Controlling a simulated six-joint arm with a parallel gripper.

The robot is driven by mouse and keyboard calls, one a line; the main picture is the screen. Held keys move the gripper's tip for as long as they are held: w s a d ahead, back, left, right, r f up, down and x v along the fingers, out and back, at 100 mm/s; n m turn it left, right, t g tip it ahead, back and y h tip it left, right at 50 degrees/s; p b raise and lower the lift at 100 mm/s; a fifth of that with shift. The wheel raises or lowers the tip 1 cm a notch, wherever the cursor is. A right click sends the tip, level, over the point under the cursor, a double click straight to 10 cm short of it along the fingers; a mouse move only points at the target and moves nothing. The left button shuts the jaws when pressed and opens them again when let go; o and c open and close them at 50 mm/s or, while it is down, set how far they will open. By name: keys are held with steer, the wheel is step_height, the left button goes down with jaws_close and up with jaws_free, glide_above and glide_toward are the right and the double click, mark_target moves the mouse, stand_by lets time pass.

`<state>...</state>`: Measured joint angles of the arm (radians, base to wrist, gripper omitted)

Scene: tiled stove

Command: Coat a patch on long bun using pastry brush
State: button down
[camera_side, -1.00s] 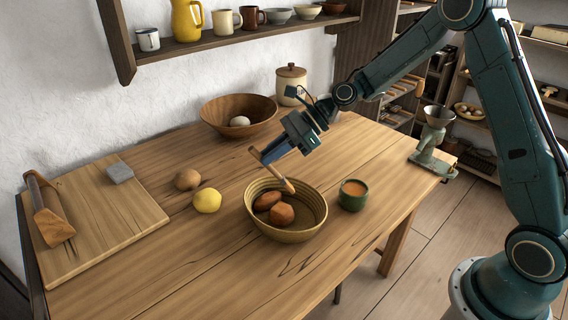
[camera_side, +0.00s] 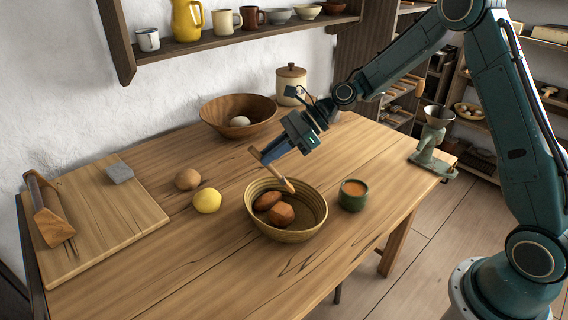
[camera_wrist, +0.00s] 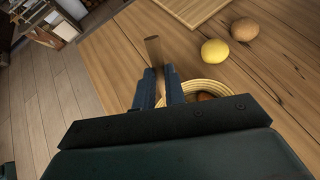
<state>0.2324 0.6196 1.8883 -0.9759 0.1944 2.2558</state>
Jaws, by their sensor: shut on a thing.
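My gripper (camera_side: 268,156) is shut on the wooden handle of the pastry brush (camera_side: 279,178), which also shows between the fingers in the wrist view (camera_wrist: 153,50). The brush slants down to the right, its bristle end over the woven bowl (camera_side: 250,214). Two brown buns lie in that bowl. The long bun (camera_side: 266,201) is at the back left, and a rounder bun (camera_side: 281,214) is in front of it. The brush tip appears close above the buns; I cannot tell whether it touches. In the wrist view the gripper hides most of the bowl (camera_wrist: 208,87).
A green cup (camera_side: 353,198) with orange liquid stands right of the bowl. A lemon (camera_side: 207,200) and a brown round item (camera_side: 187,179) lie to the left. A wooden bowl (camera_side: 215,121) with an egg and a lidded jar (camera_side: 290,84) stand behind. A board (camera_side: 110,220) is far left.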

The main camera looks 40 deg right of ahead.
steer(key=w+d+r, duration=0.2)
steer(key=w+r, duration=0.1)
steer(key=w, duration=0.5)
steer(key=shift+r, duration=0.3)
steer(key=shift+f, duration=0.15)
steer(key=shift+f, duration=2.4)
